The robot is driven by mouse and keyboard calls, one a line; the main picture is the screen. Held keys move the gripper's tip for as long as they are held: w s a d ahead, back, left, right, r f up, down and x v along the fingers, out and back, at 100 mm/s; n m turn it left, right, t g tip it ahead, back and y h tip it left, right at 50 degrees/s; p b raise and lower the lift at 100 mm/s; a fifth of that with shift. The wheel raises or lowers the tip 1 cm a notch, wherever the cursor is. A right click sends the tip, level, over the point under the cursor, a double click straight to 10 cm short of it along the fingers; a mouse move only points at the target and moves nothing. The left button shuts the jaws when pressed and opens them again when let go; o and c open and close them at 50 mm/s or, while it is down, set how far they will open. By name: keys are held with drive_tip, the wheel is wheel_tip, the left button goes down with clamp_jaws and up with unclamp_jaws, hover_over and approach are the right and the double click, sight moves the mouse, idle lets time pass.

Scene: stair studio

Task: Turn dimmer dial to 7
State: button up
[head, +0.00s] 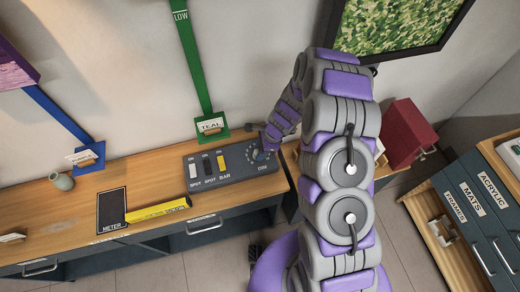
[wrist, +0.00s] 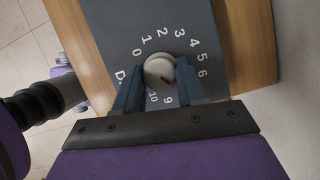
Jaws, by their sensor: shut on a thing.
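The dimmer dial (wrist: 158,68) is a round pale knob on the dark control panel (head: 225,170). In the wrist view, my gripper (wrist: 160,78) is shut on it, with one blue-grey finger on each side. A red mark shows on the lower right part of the knob's face, toward the side of the 9; its exact reading is unclear. White numbers 0 to 6 ring the knob, and 9 and 10 show below it. 7 and 8 are hidden by the right finger. In the head view my gripper (head: 264,148) is at the panel's right end, partly covering the dial.
The panel also carries three switches (head: 208,167). A green strap (head: 193,60) with a TEAL tag hangs behind it. On the wooden bench lie a yellow bar (head: 158,210), a dark meter (head: 112,208) and a small vase (head: 63,181). A red box (head: 408,130) stands right of my arm.

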drive_tip(key=shift+w+r, duration=0.1)
drive_tip(key=shift+w, duration=0.05)
drive_tip(key=o, duration=1)
drive_tip(key=shift+a, duration=0.1)
drive_tip(key=shift+o, duration=0.2)
drive_tip(key=s+p+v, duration=0.1)
drive_tip(key=p+v, duration=0.1)
drive_tip(key=v, duration=1.5)
drive_tip(key=shift+w, duration=0.4)
drive_tip(key=shift+r, duration=0.15)
